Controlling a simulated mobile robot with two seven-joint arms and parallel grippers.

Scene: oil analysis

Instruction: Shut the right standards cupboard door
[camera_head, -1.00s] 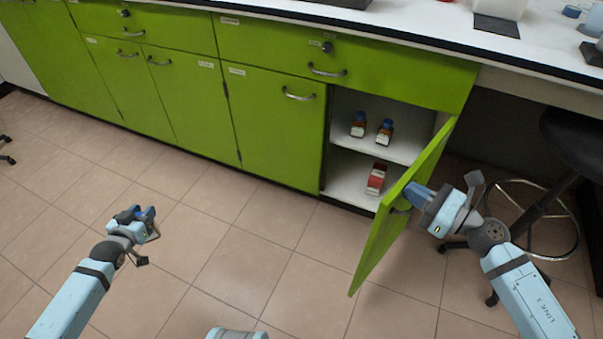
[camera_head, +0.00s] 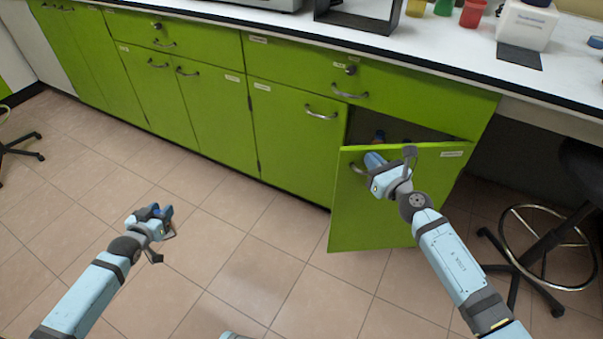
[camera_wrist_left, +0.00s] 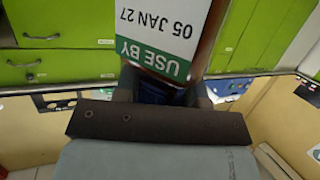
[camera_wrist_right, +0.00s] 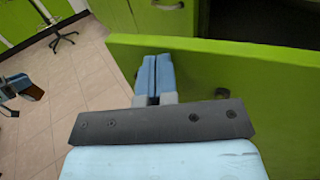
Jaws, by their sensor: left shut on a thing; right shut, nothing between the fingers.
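The right cupboard door (camera_head: 385,220) is a green panel hinged at its right side. It stands partly open, and its outer face is toward me. Its handle (camera_head: 357,167) is near the top left corner. My right gripper (camera_head: 371,160) is shut with nothing between its fingers, at the outer face near the handle. In the right wrist view its blue fingers (camera_wrist_right: 155,75) overlap the door (camera_wrist_right: 240,80); contact is unclear. My left gripper (camera_head: 150,212) is away over the floor, shut on a bottle with a "USE BY 05 JAN 27" label (camera_wrist_left: 155,35).
The neighbouring left door (camera_head: 295,140) is shut. Bottle tops (camera_head: 379,136) show in the dark gap above the open door. A stool (camera_head: 545,240) stands on the right. The tiled floor (camera_head: 250,250) in front is clear.

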